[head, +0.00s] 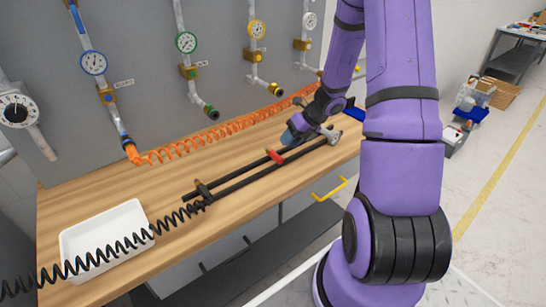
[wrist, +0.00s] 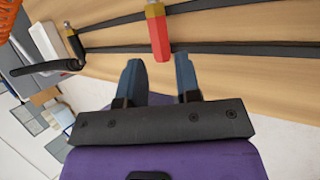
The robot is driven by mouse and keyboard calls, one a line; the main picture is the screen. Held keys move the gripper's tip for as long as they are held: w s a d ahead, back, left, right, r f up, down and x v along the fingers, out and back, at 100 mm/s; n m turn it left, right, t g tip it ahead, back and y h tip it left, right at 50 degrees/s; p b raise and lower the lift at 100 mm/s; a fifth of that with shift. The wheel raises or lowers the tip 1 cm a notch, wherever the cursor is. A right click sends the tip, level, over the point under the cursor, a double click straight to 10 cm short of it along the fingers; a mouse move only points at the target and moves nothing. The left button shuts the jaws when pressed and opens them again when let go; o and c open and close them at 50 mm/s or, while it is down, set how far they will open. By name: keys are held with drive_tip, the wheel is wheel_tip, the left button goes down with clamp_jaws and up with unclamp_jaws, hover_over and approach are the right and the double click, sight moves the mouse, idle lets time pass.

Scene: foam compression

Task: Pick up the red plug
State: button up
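The red plug (head: 275,156) lies across the two black rails on the wooden bench, in the middle of the head view. In the wrist view the red plug (wrist: 160,38) is at the top centre, with a yellowish metal section at its upper end. My gripper (wrist: 158,63) is open and empty, its two blue-grey fingers on either side of the line of the plug. The plug's near end is level with the fingertips in the picture; I cannot tell the depth between them. In the head view my gripper (head: 293,139) is just right of the plug.
Black rails (head: 240,182) run along the bench (head: 100,203). A white tray (head: 105,240) and a black coiled hose (head: 110,250) are at the left. An orange coiled hose (head: 215,132) lies behind, below wall pipes with gauges (head: 186,42). A yellow handle (head: 330,190) sticks out in front.

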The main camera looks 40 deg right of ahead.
sight(273, 155)
drive_tip(key=shift+x, duration=3.35)
drive_tip(key=shift+a, duration=0.1)
drive_tip(key=shift+s, duration=0.1)
clamp_jaws()
